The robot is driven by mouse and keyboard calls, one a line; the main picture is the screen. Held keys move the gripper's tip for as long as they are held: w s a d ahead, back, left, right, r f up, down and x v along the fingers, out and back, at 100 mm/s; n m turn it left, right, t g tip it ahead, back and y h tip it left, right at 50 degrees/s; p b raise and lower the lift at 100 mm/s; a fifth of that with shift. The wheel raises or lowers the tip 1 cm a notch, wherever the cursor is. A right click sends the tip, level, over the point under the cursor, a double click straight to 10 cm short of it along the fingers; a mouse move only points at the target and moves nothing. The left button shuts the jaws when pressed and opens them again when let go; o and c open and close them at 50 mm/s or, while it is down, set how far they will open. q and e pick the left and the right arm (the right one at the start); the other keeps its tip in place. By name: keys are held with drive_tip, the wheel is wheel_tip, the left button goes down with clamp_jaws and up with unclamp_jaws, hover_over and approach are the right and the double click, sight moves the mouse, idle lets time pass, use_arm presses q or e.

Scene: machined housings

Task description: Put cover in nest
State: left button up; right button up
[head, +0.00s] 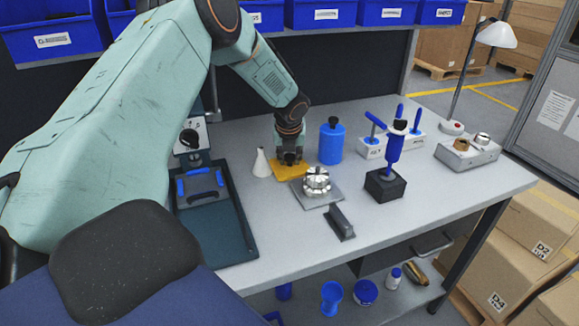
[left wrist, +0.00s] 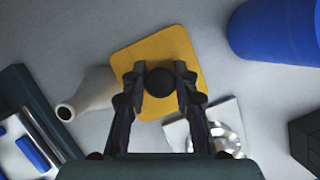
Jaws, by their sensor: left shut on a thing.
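My left gripper (head: 290,160) is over the yellow-orange pad (head: 281,175) on the bench. In the left wrist view its fingers are shut on a small dark round thing (left wrist: 159,82), seen against the pad (left wrist: 185,45). I cannot tell whether this is the cover or a knob on it, or whether it touches the pad. A shiny round metal part (head: 316,180) sits on a grey plate (head: 331,195) just in front of the pad. It is partly hidden by a finger in the left wrist view (left wrist: 225,140). I cannot tell which thing is the nest. My right gripper is not in view.
A white cone-shaped bottle (head: 261,163) stands left of the pad, and a blue cylinder (head: 331,143) behind right. A blue tool stands in a black block (head: 385,186) to the right. A dark bracket (head: 341,222) lies in front. The bench's right front (head: 440,190) is clear.

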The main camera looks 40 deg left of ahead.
use_arm(q)
drive_tip(key=shift+w+d, duration=0.15)
drive_tip(key=shift+d, duration=0.1)
clamp_jaws()
drive_tip(key=shift+a+f, duration=0.1)
drive_tip(key=shift+a, duration=0.05)
